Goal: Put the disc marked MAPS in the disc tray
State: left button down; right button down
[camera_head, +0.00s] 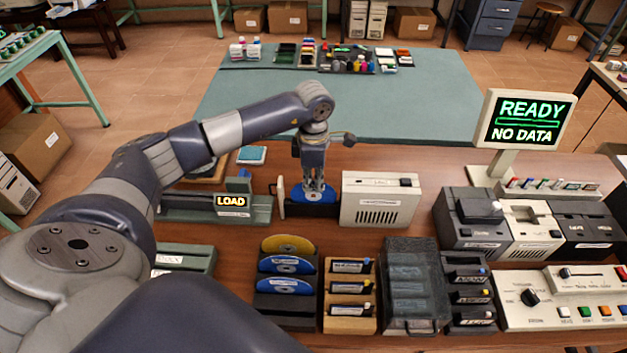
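My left gripper (315,186) reaches in from the left and points straight down over a blue disc (322,197). The disc lies flat at the dark disc tray (297,210), which sticks out left of a beige drive box (380,205). The fingertips are at the middle of the disc; I cannot tell whether they grip it or are apart. Its marking is too small to read and partly covered by the fingers. A dark rack (287,312) in front holds a gold disc (288,243) and blue discs (285,265). My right gripper is not in view.
A lit LOAD sign (231,201) stands left of the tray. A monitor (525,120) at right reads READY, NO DATA. Cartridge racks (349,295), a dark clear-fronted case (411,285) and a control panel (560,310) fill the front right.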

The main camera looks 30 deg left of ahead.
pick_arm(q)
jog(key=shift+f+b, duration=0.5)
jog(key=shift+f, duration=0.2)
jog(key=c, duration=1.7)
grip_release()
jog(key=shift+r+p, duration=2.4)
jog(key=shift+r, duration=1.65)
